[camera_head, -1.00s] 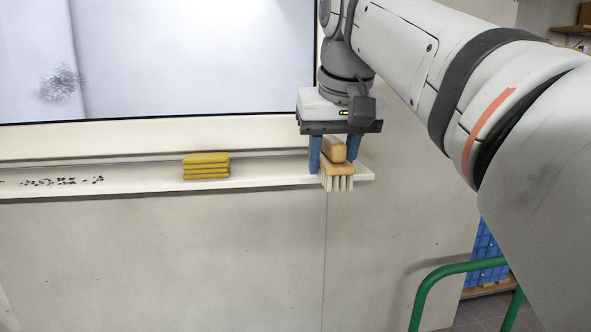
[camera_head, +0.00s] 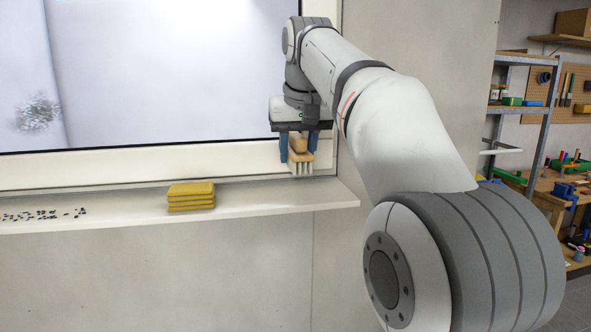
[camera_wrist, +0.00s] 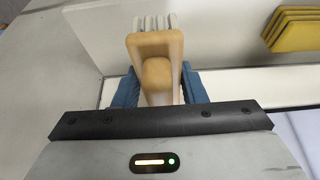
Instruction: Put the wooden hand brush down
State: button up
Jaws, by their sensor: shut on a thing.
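The wooden hand brush (camera_head: 301,152) has a tan wooden body and pale bristles that point down. My gripper (camera_head: 298,149) has blue fingers shut on the brush, one on each side. The brush is upright over the right part of the white window sill (camera_head: 270,204). In the head view the bristle tips are near the back of the sill; I cannot tell for certain whether they touch it. In the wrist view the brush (camera_wrist: 153,48) shows between the blue fingers (camera_wrist: 157,88), with its bristles at the far end.
A stack of yellow cloths or sponges (camera_head: 191,195) lies on the sill left of the brush. Small dark bits (camera_head: 42,215) are scattered at the far left. The window frame (camera_head: 140,168) rises behind. Sill between stack and brush is clear. Shelves (camera_head: 520,105) stand far right.

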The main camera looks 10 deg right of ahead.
aim_at(294, 194)
jog(key=shift+w+r, duration=0.1)
jog(key=shift+w, duration=0.85)
jog(key=f, duration=0.2)
jog(key=shift+s+f, duration=0.2)
jog(key=shift+f, duration=0.15)
jog(key=shift+s+f, duration=0.15)
jog(key=shift+f, duration=0.3)
notch_tip(294, 194, down, 3)
jog(key=shift+w+f, duration=0.3)
jog(key=shift+f, duration=0.05)
jog(key=o, duration=1.1)
jog(key=shift+f, duration=0.1)
